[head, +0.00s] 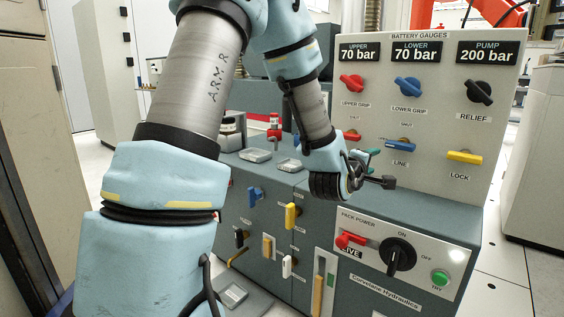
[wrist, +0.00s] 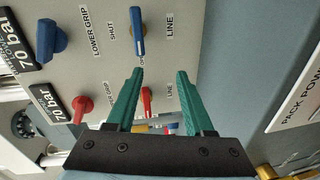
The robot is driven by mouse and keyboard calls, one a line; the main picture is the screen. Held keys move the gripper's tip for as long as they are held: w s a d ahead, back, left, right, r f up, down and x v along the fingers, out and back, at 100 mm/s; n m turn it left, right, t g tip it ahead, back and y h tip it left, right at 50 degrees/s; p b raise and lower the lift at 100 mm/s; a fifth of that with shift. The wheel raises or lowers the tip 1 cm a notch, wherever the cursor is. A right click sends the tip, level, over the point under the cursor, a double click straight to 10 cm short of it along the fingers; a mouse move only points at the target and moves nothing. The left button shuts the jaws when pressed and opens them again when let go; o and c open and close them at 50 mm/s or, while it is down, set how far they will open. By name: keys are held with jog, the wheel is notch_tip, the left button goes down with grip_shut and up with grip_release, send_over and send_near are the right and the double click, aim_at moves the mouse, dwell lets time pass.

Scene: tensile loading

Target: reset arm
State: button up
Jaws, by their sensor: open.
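My arm comes down across the left and middle of the head view. My gripper (head: 378,168) is in front of the lower left of the battery gauges panel (head: 440,120). In the wrist view my gripper (wrist: 160,75) shows two green fingers spread apart with nothing held between them. The blue line lever (wrist: 138,32) lies just beyond the left fingertip in that view; I cannot tell whether they touch. A red lever (wrist: 146,100) shows between the fingers, farther off. In the head view the blue line lever (head: 398,146) is just above and right of my gripper.
The panel also has a red upper grip knob (head: 351,82), a blue lower grip knob (head: 407,86), a black relief knob (head: 479,92) and a yellow lock lever (head: 464,157). Below are a pack power knob (head: 397,256) and a green button (head: 440,278). Small trays (head: 255,155) lie on the bench.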

jog(key=a+f+m+g+y, duration=0.2)
jog(key=a+f+m+y, duration=0.15)
jog(key=a, duration=0.55)
jog(key=a+f+m+g+y, duration=0.25)
jog(key=a+f, duration=0.25)
jog(key=a, duration=0.4)
jog(key=s+a+m+g+y, duration=0.3)
jog(key=s+a+g+y, duration=0.3)
jog(key=s+a, duration=0.95)
notch_tip(320, 180, up, 35)
jog(key=w+h+p, duration=0.1)
jog(key=p, duration=3.5)
jog(key=shift+w+a+p, duration=0.3)
jog(key=shift+a+p, duration=0.1)
jog(key=shift+g, duration=0.25)
